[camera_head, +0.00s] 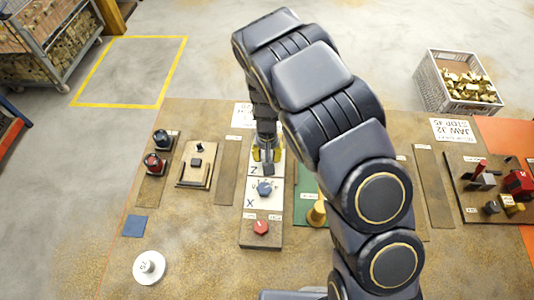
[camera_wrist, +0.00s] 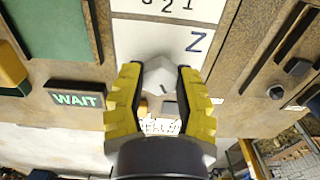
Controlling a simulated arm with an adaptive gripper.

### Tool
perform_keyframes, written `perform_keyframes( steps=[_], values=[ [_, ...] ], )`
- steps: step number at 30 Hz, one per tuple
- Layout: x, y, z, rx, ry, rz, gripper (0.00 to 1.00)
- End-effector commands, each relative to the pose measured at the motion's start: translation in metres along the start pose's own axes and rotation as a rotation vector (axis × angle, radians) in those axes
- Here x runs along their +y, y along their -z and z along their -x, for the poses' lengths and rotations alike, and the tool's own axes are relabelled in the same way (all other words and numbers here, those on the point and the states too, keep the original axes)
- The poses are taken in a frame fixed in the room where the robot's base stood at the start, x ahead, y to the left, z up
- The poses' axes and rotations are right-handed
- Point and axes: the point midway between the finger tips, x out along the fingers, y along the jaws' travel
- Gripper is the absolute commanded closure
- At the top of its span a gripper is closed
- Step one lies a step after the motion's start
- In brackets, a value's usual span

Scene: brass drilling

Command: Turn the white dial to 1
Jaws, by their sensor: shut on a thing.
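The white dial (camera_wrist: 159,76) is a faceted knob with a small dark mark on the side near my gripper. My gripper (camera_wrist: 160,92), with yellow ribbed fingers, is shut on it in the wrist view, one finger on each side. The white plate (camera_wrist: 140,38) beyond it carries a large Z and printed digits, of which 2 and 1 are readable. I cannot tell which digit the dial points to. In the head view my gripper (camera_head: 267,157) reaches down at the far part of the dial panel and hides the white dial.
A blue dial (camera_head: 264,189) and a red dial (camera_head: 261,227) sit nearer on the same panel. A WAIT sign (camera_wrist: 77,100) is beside it in the wrist view. Red and dark knobs, a white spool (camera_head: 149,267) and a blue square (camera_head: 134,226) lie left.

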Motion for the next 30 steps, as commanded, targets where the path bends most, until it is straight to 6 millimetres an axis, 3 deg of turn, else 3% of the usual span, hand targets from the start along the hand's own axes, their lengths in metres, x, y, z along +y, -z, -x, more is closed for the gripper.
perform_keyframes(
  steps=[12, 13, 15, 25, 30],
  values=[
    [0.0, 0.0, -0.001, -0.001, 0.0, -0.01, 1.0],
    [0.0, 0.0, -0.001, -0.001, 0.0, -0.009, 0.62],
    [0.0, -0.001, -0.001, -0.001, 0.0, -0.009, 0.36],
    [0.0, 0.0, 0.001, 0.0, 0.0, -0.009, 0.36],
    [0.0, 0.002, 0.017, 0.007, 0.001, -0.008, 0.36]
  ],
)
